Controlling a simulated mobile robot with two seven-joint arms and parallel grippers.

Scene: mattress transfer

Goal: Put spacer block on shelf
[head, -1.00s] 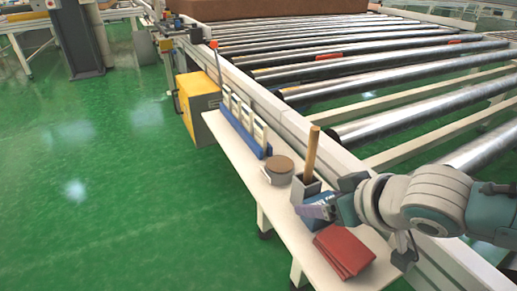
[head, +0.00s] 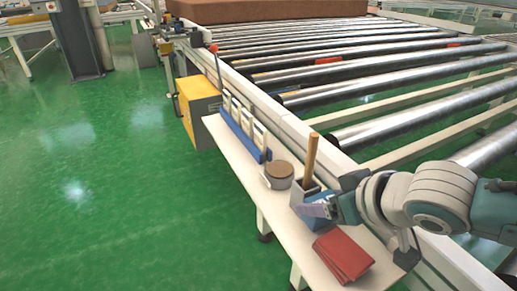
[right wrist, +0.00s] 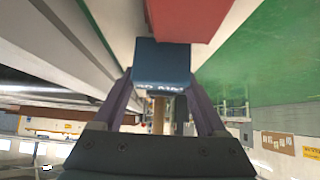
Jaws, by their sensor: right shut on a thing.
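My right gripper (head: 322,209) is shut on the blue spacer block (head: 316,198). In the right wrist view the block (right wrist: 162,66) sits between the two purple fingers (right wrist: 160,102), with pale lettering on its near edge. In the head view the fingers partly cover the block. The block is over the white shelf (head: 245,168), between a grey holder with a wooden handle (head: 310,160) and a red folded cloth (head: 343,255). I cannot tell whether its underside touches the shelf. My left gripper is not in view.
A round brown-topped tin (head: 278,174) and a blue rack with white pieces (head: 243,130) stand farther along the shelf. The roller conveyor (head: 350,85) runs beside it, with a brown mattress (head: 265,10) at the far end. A yellow box (head: 200,106) stands beyond the shelf.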

